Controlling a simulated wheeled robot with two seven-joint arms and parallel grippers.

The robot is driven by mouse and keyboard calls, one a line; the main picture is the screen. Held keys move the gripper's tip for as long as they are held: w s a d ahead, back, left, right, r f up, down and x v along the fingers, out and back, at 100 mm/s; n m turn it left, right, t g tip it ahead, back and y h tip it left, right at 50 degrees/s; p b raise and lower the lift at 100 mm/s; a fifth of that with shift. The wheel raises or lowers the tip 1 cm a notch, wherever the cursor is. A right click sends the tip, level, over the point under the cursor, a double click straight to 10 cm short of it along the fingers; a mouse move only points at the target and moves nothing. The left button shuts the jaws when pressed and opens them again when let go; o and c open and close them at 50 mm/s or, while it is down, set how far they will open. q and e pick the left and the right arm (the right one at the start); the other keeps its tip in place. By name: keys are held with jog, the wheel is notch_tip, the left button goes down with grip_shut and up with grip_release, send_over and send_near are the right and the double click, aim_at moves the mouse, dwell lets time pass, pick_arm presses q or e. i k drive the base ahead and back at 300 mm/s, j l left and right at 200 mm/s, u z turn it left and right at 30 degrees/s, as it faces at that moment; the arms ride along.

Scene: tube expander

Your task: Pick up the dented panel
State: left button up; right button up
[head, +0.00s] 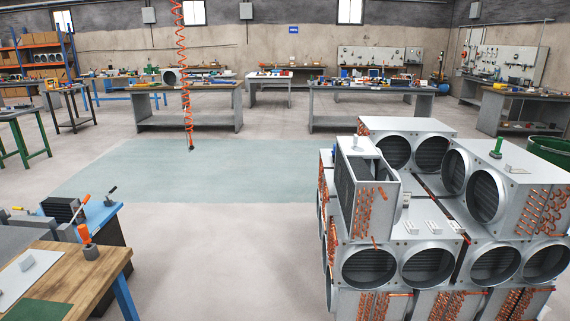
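I cannot make out a dent on any part in the head view. A narrow grey metal unit with dark fins and copper bends (388,208) stands upright on top of the stack at the right. The stack is made of several grey metal units with round openings (415,256) and copper tube bends. A wooden-topped workbench (100,262) at the lower left carries a pale flat sheet (22,277) and a small light block. Neither of my grippers is in view.
A red coiled hose (184,60) hangs above a teal floor area (200,170). An orange-handled tool (84,234) stands on the left bench. Workbenches (372,107) line the back. The floor between the left bench and the stack is clear.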

aim_at(354, 144)
jog(key=i+u, duration=0.15)
jog(key=i, duration=1.45)
jog(key=i+z, duration=0.2)
jog(key=i, duration=0.25)
jog(key=i+j+z, duration=0.15)
jog(key=i, duration=0.3)
jog(key=i+j+z, duration=0.2)
jog(key=i, duration=0.3)
jog(key=i+j+z, duration=0.2)
jog(key=i, duration=0.25)
jog(key=i+j+z, duration=0.2)
jog(key=i, duration=0.35)
jog(key=i+j+z, duration=0.25)
jog(key=i, duration=0.25)
